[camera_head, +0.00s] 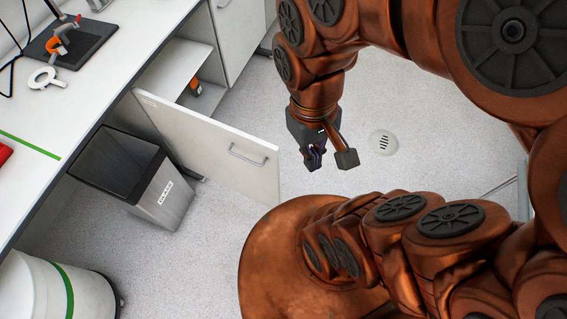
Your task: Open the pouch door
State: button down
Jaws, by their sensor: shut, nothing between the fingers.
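A white cabinet door (205,145) stands swung wide open below the counter, with a metal bar handle (248,158) near its free edge. Behind it the cabinet's white inner shelf (178,68) shows, with a small orange and dark item (195,87) inside. I cannot read any label that tells whether this is the pouch door. My gripper (314,160) points down over the floor, to the right of the door and apart from it. It is shut and empty.
A dark bin (165,195) with a white label stands left of the door, under the counter edge. A white drum (55,295) with a green stripe is at the lower left. The counter (95,90) holds several tools. Speckled floor with a round drain (383,142) is free around my gripper.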

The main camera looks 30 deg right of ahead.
aim_at(247, 165)
jog(key=z, duration=1.15)
jog(key=k, duration=1.05)
jog(key=u, duration=2.45)
